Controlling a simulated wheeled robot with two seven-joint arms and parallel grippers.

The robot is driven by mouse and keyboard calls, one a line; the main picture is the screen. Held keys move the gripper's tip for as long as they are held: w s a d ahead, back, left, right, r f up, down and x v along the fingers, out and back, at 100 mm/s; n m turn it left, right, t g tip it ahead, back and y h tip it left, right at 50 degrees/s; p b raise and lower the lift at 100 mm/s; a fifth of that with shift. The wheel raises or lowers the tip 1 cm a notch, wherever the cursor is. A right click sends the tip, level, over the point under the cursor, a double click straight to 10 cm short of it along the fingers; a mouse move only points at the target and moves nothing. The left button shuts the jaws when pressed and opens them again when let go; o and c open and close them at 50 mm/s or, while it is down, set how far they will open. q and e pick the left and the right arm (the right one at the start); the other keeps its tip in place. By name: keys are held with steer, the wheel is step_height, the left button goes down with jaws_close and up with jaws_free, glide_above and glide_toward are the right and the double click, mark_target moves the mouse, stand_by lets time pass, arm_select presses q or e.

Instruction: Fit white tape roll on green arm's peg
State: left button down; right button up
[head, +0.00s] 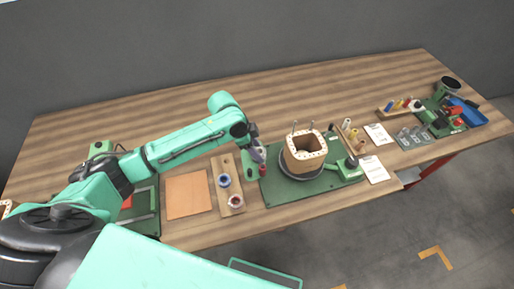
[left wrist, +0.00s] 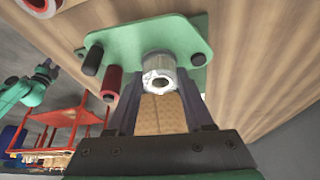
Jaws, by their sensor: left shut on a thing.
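My left gripper (head: 257,157) is over the green arm at the left end of the green base. In the left wrist view its two fingers (left wrist: 160,85) are shut on the white tape roll (left wrist: 158,62), one on each side. The roll is close against the green arm's plate (left wrist: 130,40); whether a peg passes through it I cannot tell. Beside it on the plate stand a black peg (left wrist: 92,60) and a red roll (left wrist: 111,83). In the head view the gripper hides the white roll. My right gripper is out of view.
The coil (head: 303,155) stands just right of the gripper on the green base (head: 280,193). A wooden board (head: 219,166) with a blue roll (head: 224,180) and a red-and-white roll (head: 235,201) lies to the left, beside an orange mat (head: 187,195). The table's back is clear.

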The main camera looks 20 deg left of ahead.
arm_select(q)
steer(key=shift+f, duration=0.1)
jaws_free()
stand_by(0.3)
step_height(320, 180, up, 5)
steer(key=p, duration=0.5)
steer(key=shift+p, duration=0.35)
stand_by(0.5)
